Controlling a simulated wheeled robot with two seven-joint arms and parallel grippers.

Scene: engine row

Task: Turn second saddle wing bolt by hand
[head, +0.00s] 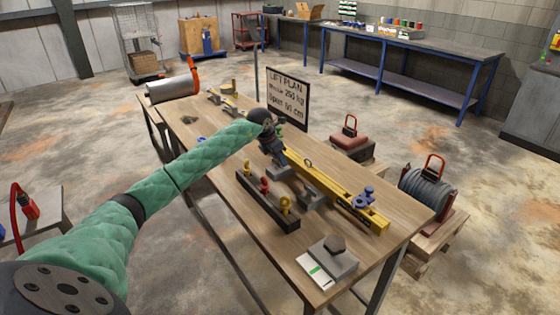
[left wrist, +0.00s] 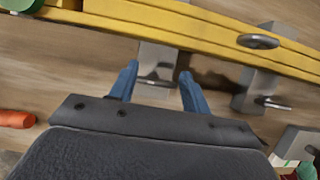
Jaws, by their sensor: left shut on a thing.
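The yellow beam (head: 325,185) lies along the table and rests in grey metal saddles. My left gripper (head: 277,160), at the end of the green-sleeved arm, is at the beam's near side by one saddle. My right gripper is not in view.
A dark rack (head: 265,205) with red and yellow pieces stands in front of the beam. A grey block (head: 328,258) and a white-green card (head: 318,272) lie near the table's front corner. A LIFT PLAN sign (head: 288,95) stands behind. Bare wood lies left of the rack.

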